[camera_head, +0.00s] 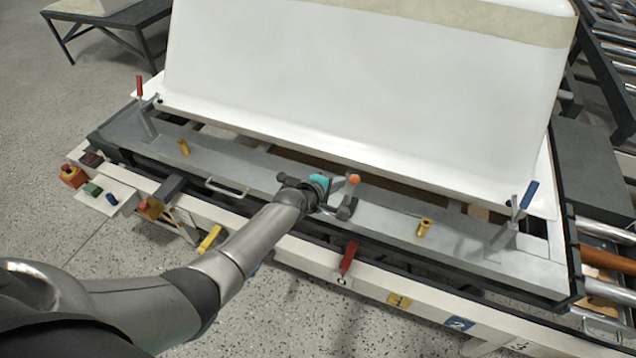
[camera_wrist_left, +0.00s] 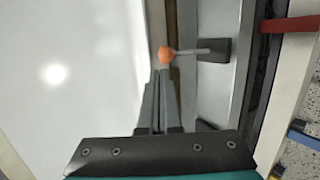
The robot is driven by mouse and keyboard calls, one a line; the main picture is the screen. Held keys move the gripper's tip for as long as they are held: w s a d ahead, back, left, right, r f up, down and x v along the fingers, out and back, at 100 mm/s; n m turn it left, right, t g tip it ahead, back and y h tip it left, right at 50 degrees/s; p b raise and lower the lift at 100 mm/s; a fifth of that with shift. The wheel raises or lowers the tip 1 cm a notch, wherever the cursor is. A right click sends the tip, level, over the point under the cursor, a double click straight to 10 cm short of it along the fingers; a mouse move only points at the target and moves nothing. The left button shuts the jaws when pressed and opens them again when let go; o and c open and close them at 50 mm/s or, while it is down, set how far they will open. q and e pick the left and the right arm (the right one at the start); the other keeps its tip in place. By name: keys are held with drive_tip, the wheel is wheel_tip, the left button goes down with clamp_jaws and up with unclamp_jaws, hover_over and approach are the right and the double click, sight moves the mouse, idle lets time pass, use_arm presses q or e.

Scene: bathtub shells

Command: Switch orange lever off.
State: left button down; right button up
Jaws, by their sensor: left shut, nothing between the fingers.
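The orange lever is a short grey rod on a dark base with an orange ball knob. It shows in the head view (camera_head: 353,179) at the middle of the grey metal bench top. In the left wrist view the orange knob (camera_wrist_left: 166,55) is just beyond the fingertips, with its rod running right to the dark base. My left gripper (camera_head: 328,189) is beside the lever, just left of the knob in the head view. In the left wrist view its fingers (camera_wrist_left: 160,78) are shut and empty, with tips close to the knob; contact cannot be told. My right gripper is not in view.
A large white tub shell (camera_head: 360,75) stands behind the lever. A red lever (camera_head: 348,257) is on the front rail, a red-handled clamp (camera_head: 139,88) at left and a blue-handled clamp (camera_head: 529,195) at right. A button box (camera_head: 103,191) sits at front left.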

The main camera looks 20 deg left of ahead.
use_arm(q)
drive_tip(key=p+v, duration=0.4)
drive_tip(key=v, duration=0.4)
drive_tip(key=shift+w+r, duration=0.15)
drive_tip(key=shift+r, duration=0.2)
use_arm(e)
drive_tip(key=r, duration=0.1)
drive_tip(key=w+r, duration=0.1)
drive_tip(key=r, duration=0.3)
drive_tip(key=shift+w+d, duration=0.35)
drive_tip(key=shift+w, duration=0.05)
use_arm(q)
drive_tip(key=shift+f, duration=0.1)
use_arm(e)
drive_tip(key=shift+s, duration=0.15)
